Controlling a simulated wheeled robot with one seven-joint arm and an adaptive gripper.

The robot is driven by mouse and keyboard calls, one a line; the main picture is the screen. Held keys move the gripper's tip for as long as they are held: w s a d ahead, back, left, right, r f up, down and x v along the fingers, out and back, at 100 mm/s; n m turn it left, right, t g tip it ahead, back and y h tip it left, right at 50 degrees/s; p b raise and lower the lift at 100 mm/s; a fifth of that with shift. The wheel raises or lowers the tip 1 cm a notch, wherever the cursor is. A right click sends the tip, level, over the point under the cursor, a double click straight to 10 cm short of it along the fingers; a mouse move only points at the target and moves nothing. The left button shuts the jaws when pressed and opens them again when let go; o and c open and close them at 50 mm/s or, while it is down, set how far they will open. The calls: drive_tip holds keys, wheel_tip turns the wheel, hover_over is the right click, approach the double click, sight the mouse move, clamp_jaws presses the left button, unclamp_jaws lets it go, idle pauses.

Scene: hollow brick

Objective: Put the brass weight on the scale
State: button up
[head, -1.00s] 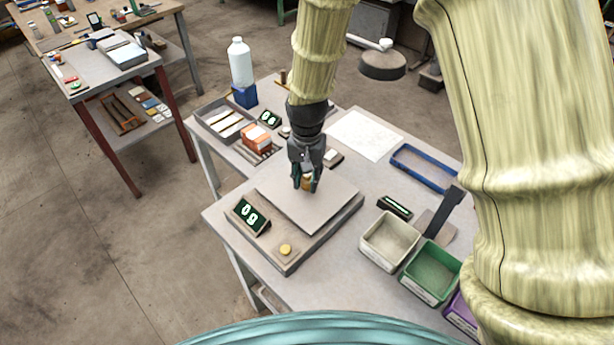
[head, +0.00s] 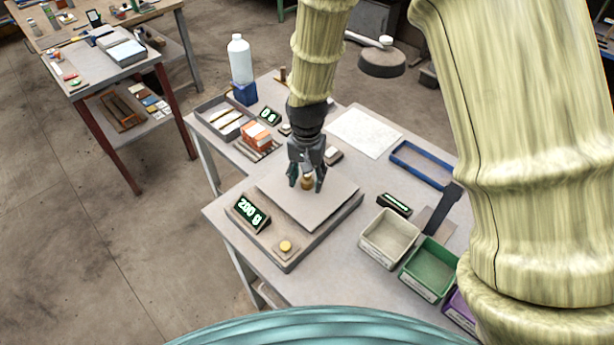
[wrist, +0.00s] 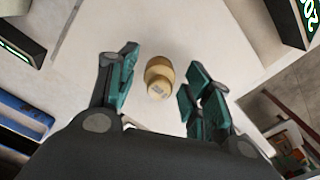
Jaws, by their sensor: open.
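The brass weight (wrist: 159,78) stands on the plate of the scale (head: 325,205), between my open fingers and touching neither in the wrist view. In the head view the brass weight (head: 307,183) shows small and partly hidden between the fingertips. The scale's display (head: 251,214) reads about 200 g; the digits are a little hard to read. My gripper (head: 306,181) is open, low over the plate; it also shows in the wrist view (wrist: 158,92) with a gap on each side of the weight.
A white bin (head: 389,240) and a green bin (head: 430,268) stand right of the scale. A blue tray (head: 421,167) lies behind them. A white bottle (head: 240,60) stands on a blue block at the back left. Orange-and-white boxes (head: 256,136) sit behind the scale.

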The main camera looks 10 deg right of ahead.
wheel_tip(320, 180, up, 12)
drive_tip(key=b, duration=0.3)
idle(0.5)
drive_tip(key=shift+r, duration=0.1)
idle(0.3)
